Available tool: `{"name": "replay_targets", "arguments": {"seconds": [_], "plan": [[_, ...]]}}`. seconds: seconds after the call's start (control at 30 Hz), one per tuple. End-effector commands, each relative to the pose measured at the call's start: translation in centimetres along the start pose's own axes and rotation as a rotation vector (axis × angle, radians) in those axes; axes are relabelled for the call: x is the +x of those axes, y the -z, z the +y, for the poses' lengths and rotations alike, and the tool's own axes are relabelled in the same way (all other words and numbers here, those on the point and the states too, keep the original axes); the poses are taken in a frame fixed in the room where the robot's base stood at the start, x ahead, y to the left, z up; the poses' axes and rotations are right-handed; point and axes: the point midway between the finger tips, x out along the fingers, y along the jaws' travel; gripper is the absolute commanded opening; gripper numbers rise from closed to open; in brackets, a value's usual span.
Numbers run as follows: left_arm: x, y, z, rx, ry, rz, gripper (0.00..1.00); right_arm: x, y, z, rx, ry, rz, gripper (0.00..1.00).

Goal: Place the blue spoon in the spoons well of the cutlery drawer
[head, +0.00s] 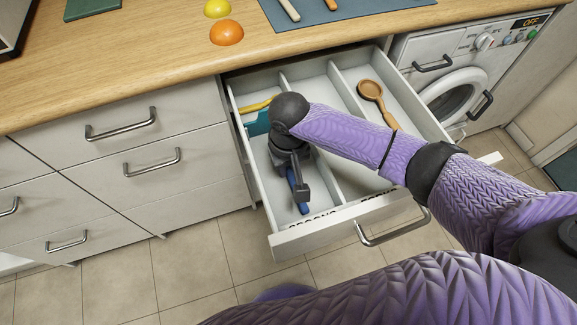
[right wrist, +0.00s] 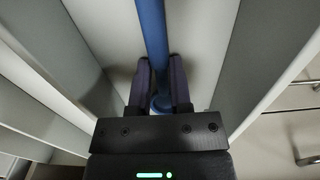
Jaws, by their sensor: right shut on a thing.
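The cutlery drawer (head: 283,243) is pulled open, with pale dividers making long wells. The left well (head: 262,155) has a partly hidden label at its front that reads as spoons. My right gripper (head: 294,180) is down inside that well, shut on the handle of the blue spoon (head: 298,194). In the right wrist view the blue handle (right wrist: 152,40) runs between the two fingers (right wrist: 160,95), lengthwise with the well. The spoon's bowl is not clear to me, and I cannot tell whether it touches the well floor. My left gripper is out of view.
A yellow-handled item (head: 257,104) and a teal piece (head: 257,123) lie at the drawer's back left. A wooden spoon (head: 371,91) lies in the right well. The worktop (head: 130,60) holds an orange (head: 227,32) and a lemon (head: 217,8). A washing machine (head: 458,85) stands right.

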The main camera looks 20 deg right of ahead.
Motion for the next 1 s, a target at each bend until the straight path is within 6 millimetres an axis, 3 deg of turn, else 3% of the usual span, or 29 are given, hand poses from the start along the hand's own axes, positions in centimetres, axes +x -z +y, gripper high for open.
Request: {"name": "replay_targets", "arguments": {"seconds": [0.17, 0.2, 0.37, 0.67, 1.0], "plan": [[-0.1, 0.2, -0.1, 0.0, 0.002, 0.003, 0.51, 0.0, 0.0, 0.0, 0.0, 0.0, 0.0, 0.0], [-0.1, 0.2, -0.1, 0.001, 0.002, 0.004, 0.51, 0.1, 0.0, 0.0, 0.0, 0.0, 0.0, 0.27], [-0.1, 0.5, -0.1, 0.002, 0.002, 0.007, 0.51, 0.1, 0.0, 0.0, 0.0, 0.0, 0.0, 0.6], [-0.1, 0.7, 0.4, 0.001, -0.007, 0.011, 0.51, -0.2, 0.0, 0.0, 0.0, 0.0, 0.002, 0.6], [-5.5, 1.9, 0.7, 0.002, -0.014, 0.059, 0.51, -9.5, 0.1, 0.0, 0.0, 0.002, 0.006, 0.6]]}}
